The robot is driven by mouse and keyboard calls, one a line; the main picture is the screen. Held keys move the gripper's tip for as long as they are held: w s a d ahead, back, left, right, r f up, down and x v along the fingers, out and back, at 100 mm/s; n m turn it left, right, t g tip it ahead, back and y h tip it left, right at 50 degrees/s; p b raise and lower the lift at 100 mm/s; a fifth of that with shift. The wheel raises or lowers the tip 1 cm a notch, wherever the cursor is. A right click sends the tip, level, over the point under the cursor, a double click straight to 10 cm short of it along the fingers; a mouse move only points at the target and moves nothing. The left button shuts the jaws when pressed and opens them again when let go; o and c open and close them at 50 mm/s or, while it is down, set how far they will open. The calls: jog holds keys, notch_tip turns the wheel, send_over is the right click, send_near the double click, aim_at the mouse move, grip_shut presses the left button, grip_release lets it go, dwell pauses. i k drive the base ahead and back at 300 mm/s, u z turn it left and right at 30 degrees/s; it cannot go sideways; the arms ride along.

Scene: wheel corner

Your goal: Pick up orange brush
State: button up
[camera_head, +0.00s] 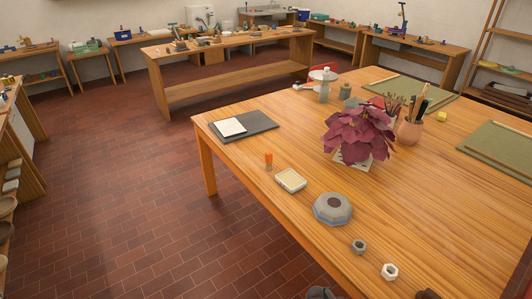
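A small upright orange object (268,159), likely the orange brush, stands on the large wooden table (440,190) near its left edge. Its upper part is orange and its lower part is brownish; it is too small to make out bristles. It stands just behind and left of a small cream-topped square box (291,180), apart from it. Nothing covers it from this view. I cannot make out my gripper in this view.
A dark mat with white paper (230,127) lies behind it. A grey octagonal dish (333,208), two nuts, a dark red plant (357,130) and a pot of tools (409,132) stand to the right. Brick floor lies open at left. Partly cut-off dark shapes show at the bottom edge.

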aim_at(268, 155)
jog(key=u, duration=0.35)
jog(key=i, duration=0.75)
jog(key=u, duration=1)
jog(key=i, duration=0.65)
jog(key=u, duration=0.4)
